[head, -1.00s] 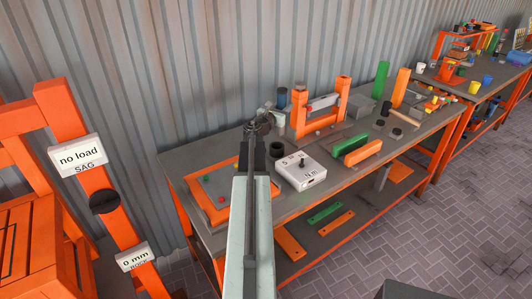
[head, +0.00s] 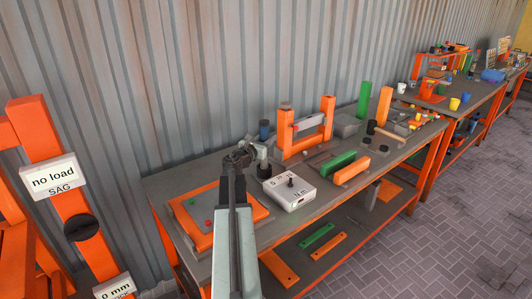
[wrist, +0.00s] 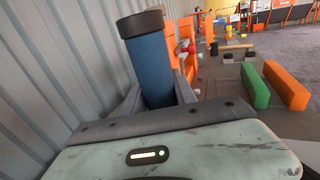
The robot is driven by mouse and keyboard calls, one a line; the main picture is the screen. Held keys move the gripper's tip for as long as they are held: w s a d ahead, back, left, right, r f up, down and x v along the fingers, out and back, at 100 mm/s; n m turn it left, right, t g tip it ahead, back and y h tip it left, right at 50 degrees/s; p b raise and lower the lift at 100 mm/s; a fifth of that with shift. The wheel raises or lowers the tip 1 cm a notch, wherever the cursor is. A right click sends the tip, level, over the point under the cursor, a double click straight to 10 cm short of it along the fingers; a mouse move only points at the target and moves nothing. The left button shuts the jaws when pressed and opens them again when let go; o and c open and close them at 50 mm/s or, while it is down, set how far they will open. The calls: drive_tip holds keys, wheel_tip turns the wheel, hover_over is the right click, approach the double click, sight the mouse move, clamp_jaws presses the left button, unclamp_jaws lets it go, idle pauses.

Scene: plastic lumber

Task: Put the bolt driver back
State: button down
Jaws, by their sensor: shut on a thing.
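My gripper (head: 256,150) is shut on a blue cylinder with a black cap, which looks like the bolt driver (head: 264,130). In the wrist view the bolt driver (wrist: 160,65) stands roughly upright between the two grey fingers (wrist: 158,100), and its lower end is hidden by the wrist. In the head view it is over the back part of the near bench (head: 235,235), left of the orange upright frame (head: 285,135). A dark round cup (head: 264,171) shows just below the gripper; I cannot tell whether the driver touches anything below.
An orange-rimmed tray (head: 180,241) lies to the left. Green (head: 337,164) and orange (head: 352,172) blocks lie farther right. The corrugated wall (head: 200,80) is close behind the bench.

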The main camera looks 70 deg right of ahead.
wheel_tip(320, 180, down, 4)
drive_tip(key=b, duration=0.3)
drive_tip(key=shift+r, duration=0.1)
drive_tip(key=c, duration=1)
unclamp_jaws()
drive_tip(key=shift+r, duration=0.1)
drive_tip(key=w+a, duration=0.2)
drive_tip(key=a, duration=0.9)
drive_tip(key=shift+a+r, duration=0.15)
drive_tip(key=shift+a, duration=0.25)
